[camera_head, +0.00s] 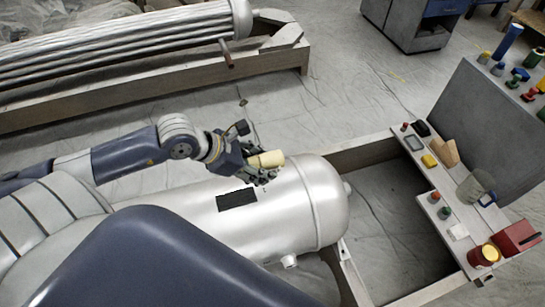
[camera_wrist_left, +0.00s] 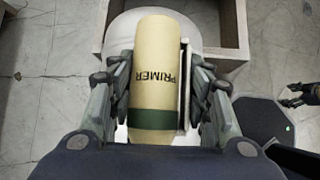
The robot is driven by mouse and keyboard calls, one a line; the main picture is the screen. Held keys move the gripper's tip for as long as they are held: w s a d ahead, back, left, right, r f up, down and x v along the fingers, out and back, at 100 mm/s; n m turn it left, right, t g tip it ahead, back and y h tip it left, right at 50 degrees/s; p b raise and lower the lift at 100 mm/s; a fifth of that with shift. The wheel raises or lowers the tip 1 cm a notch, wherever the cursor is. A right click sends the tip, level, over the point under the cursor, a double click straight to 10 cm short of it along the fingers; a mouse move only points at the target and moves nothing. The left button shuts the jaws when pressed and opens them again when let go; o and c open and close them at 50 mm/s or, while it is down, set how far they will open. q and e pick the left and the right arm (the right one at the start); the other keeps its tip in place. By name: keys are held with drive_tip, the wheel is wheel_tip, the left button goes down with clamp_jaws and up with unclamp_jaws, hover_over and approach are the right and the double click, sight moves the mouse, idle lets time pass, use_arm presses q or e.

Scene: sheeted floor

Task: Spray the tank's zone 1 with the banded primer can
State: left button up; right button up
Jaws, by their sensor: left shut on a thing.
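My left gripper (camera_head: 262,170) is shut on a cream can (camera_head: 267,159), held above the silver tank (camera_head: 318,195) near its rounded right end. In the left wrist view the can (camera_wrist_left: 155,75) reads PRIMER and has a dark green band; the left fingers (camera_wrist_left: 158,100) are on both sides of it. The can lies nearly level in the head view. A black rectangle (camera_head: 237,199) marks the tank's top, just below and left of the gripper. My right gripper (camera_wrist_left: 291,95) shows small at the right edge of the wrist view, its dark fingers apart and empty.
A wooden frame (camera_head: 410,298) surrounds the tank's right end. Its right-hand board (camera_head: 462,215) carries small bottles, a clear jug (camera_head: 476,187), a red box (camera_head: 516,238) and a red-yellow tin (camera_head: 484,255). A ribbed bundle (camera_head: 120,50) lies behind. Sheeted floor between is clear.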

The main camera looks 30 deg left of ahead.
use_arm(q)
drive_tip(key=shift+s+a+r+p, duration=0.1)
drive_tip(key=shift+s+a+p, duration=0.5)
drive_tip(key=shift+s, duration=0.15)
drive_tip(key=s+a+p, duration=0.6)
drive_tip(key=p, duration=0.1)
drive_tip(key=shift+s, duration=0.35)
